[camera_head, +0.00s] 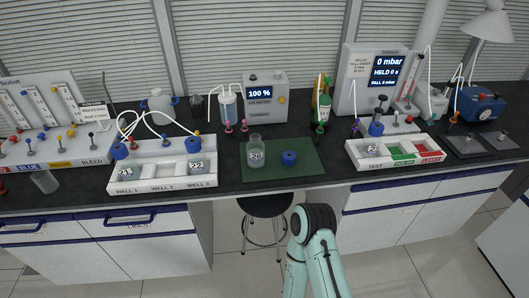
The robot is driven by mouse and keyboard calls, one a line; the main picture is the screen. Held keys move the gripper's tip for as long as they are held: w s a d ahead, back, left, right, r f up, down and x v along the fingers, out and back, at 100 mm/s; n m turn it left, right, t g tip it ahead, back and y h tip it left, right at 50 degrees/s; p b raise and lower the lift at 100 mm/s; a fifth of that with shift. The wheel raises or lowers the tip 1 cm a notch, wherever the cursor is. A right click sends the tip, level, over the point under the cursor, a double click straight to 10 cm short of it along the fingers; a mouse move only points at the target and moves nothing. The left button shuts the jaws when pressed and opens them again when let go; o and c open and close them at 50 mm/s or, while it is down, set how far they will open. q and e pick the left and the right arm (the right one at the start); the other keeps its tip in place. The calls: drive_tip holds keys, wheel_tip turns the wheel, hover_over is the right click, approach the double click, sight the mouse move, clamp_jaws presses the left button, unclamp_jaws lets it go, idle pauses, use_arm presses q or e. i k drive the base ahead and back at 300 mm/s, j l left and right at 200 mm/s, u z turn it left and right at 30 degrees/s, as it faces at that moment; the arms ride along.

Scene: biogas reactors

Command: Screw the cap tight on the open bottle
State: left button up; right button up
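A clear bottle (256,151) with a number label, which looks like 26, stands upright on the dark green mat (308,168) at the middle of the bench. No cap shows on its top. A blue cap (289,158) sits on the mat just right of the bottle, apart from it. A teal arm link of mine with a dark joint rises from the bottom, in front of the bench. Neither of my grippers shows in this view.
A white well tray (164,186) with numbered bottles stands left of the mat, and a white sorting tray (395,165) with green and red sections right. Behind are a 100 % meter box (262,112) and tubed bottles. A stool (265,206) is below.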

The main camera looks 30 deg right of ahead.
sight(256, 148)
drive_tip(key=l+u, duration=0.2)
drive_tip(key=l, duration=0.15)
drive_tip(key=k+l+u, duration=0.25)
drive_tip(key=l+u, duration=0.2)
drive_tip(key=l, duration=0.2)
drive_tip(key=k+l, duration=0.2)
drive_tip(key=l, duration=0.2)
drive_tip(key=k+l+u, duration=0.1)
drive_tip(key=l, duration=0.3)
drive_tip(key=k+l, duration=0.25)
drive_tip(key=l, duration=0.15)
drive_tip(key=k+l, duration=0.2)
drive_tip(key=l, duration=0.2)
drive_tip(key=u, duration=0.05)
